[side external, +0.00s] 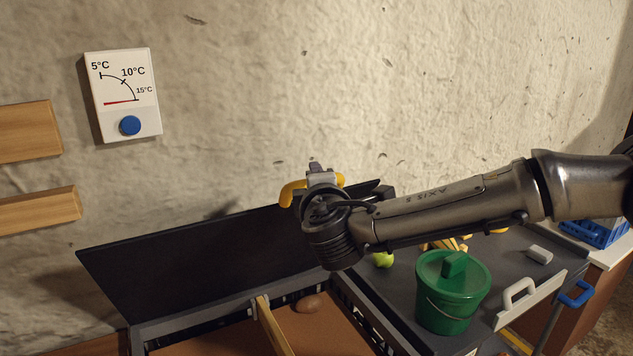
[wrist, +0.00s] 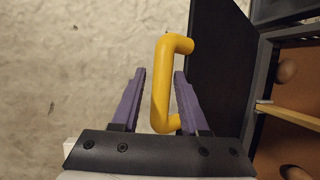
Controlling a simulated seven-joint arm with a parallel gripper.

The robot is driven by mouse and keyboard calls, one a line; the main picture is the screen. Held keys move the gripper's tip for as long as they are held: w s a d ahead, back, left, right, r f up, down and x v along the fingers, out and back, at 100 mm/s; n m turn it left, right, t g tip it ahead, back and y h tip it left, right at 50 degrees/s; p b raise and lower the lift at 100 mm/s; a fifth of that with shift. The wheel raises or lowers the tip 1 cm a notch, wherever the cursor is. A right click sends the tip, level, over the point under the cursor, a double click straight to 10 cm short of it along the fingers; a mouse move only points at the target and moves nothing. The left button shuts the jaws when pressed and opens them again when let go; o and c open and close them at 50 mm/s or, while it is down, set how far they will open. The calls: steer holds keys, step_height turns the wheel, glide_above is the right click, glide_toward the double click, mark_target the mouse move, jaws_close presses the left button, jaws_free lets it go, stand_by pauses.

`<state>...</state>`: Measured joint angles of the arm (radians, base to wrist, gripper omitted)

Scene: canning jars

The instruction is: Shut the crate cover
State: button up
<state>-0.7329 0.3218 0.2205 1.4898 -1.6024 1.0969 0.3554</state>
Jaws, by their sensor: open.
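The black crate cover (side external: 190,262) stands open, tilted up along the back of the crate (side external: 180,326) near the wall. Its yellow handle (side external: 291,193) shows beside my gripper (side external: 318,178), which partly hides it. In the wrist view, my gripper (wrist: 159,76) is open, with its two purple fingers on either side of the yellow handle (wrist: 160,84). Visible gaps separate the fingers from the handle there. The cover (wrist: 218,65) is right of the handle. The crate's inside is brown, with a wooden divider (side external: 273,327) and a brown potato-like item (side external: 308,303).
A blue basket (side external: 597,233) is farther right. A gauge panel (side external: 122,95) and wooden boards (side external: 30,132) are on the wall.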

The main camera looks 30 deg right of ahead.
steer(key=shift+s+f, duration=0.1)
steer(key=shift+f, duration=0.3)
steer(key=r+v, duration=0.1)
steer(key=v, duration=1.2)
steer(key=shift+s, duration=0.3)
steer(key=shift+a, duration=0.1)
